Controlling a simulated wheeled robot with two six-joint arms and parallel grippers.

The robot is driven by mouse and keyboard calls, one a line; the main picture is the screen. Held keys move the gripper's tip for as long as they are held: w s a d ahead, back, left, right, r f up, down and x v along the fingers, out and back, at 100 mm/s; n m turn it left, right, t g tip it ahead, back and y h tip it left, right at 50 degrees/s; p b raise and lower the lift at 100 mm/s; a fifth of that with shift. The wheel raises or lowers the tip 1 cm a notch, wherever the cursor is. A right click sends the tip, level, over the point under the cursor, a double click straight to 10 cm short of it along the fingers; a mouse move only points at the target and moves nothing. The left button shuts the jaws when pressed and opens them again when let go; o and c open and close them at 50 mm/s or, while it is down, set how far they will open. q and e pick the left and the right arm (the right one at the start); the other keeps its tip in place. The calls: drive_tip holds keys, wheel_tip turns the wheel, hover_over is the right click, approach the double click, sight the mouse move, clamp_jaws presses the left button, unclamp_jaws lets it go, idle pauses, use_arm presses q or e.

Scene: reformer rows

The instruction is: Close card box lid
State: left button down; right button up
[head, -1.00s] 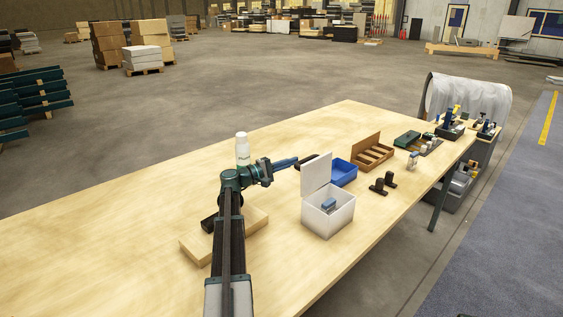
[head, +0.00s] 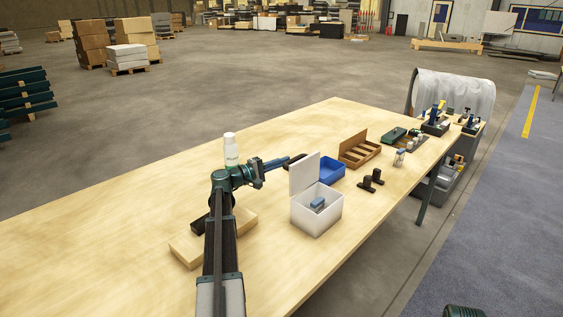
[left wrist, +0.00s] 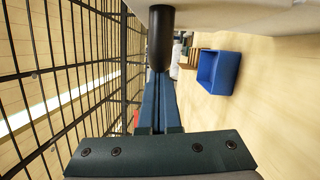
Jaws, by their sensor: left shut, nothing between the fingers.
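The white card box (head: 318,217) stands on the wooden table with its white lid (head: 304,174) raised nearly upright on its left side. Blue-grey contents (head: 317,204) show inside. My left gripper (head: 297,158) is shut and empty, with its dark tip at the lid's upper left corner, on the side away from the box opening. I cannot tell whether it touches the lid. In the left wrist view the shut blue fingers (left wrist: 160,100) point at a dark rounded piece (left wrist: 161,38), and a pale surface (left wrist: 235,12) fills the upper right. My right gripper is not in view.
A blue tray (head: 331,168), also in the left wrist view (left wrist: 218,72), lies behind the box. A brown divided box (head: 360,154) and dark small items (head: 371,181) are farther right.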

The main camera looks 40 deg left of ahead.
sight(306, 164)
use_arm(q)
drive_tip(key=shift+d+r, duration=0.1)
drive_tip(key=shift+s+d+r+m+g+p, duration=0.15)
drive_tip(key=shift+d+r+m+g+p, duration=0.15)
drive_tip(key=shift+d+r+m+p, duration=0.75)
drive_tip(key=d+m+p, duration=0.2)
drive_tip(key=d+r+m+g+p, duration=0.1)
drive_tip(key=m+p, duration=0.1)
drive_tip(key=shift+s+d, duration=0.2)
drive_tip(key=shift+d, duration=0.15)
drive_tip(key=d+m, duration=0.2)
drive_tip(key=d+m+y+p, duration=0.1)
drive_tip(key=d, duration=0.1)
drive_tip(key=shift+s+d+f+m+g+y, duration=0.2)
drive_tip(key=shift+d+m+g+y, duration=0.1)
drive_tip(key=shift+d+m, duration=0.1)
drive_tip(key=shift+w+a+f, duration=0.1)
drive_tip(key=shift+a, duration=0.2)
drive_tip(key=shift+p, duration=0.3)
